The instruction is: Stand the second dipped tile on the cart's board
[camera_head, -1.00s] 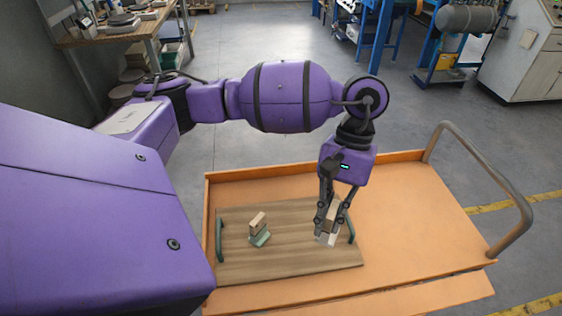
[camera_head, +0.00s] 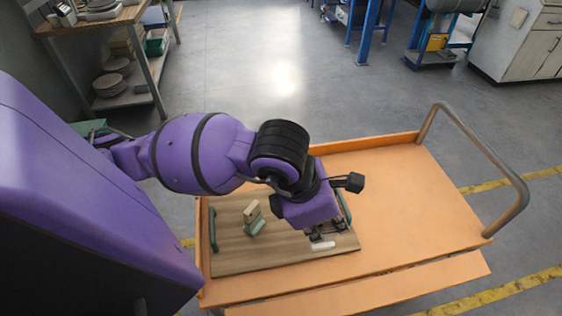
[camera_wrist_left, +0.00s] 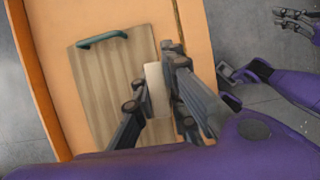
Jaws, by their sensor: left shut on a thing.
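My left gripper (camera_head: 314,234) is over the right front part of the wooden board (camera_head: 235,262), its fingers mostly hidden by my wrist. It is shut on a tile; only the tile's white end (camera_head: 323,246) shows in the head view. In the left wrist view the pale tile (camera_wrist_left: 154,84) sits between the fingers of this gripper (camera_wrist_left: 155,95). I cannot tell whether the tile touches the board. Another tile (camera_head: 251,211), beige above and green below, stands on the board to the left. Dark gripper-like parts of mine show at the wrist view's right edge; their opening is unclear.
The board lies on the orange cart (camera_head: 410,210), with green handles at its left (camera_head: 213,230) and right ends. A grey push bar (camera_head: 500,165) rises at the cart's right. The cart's right half is clear. A workbench (camera_head: 100,22) stands at the back left.

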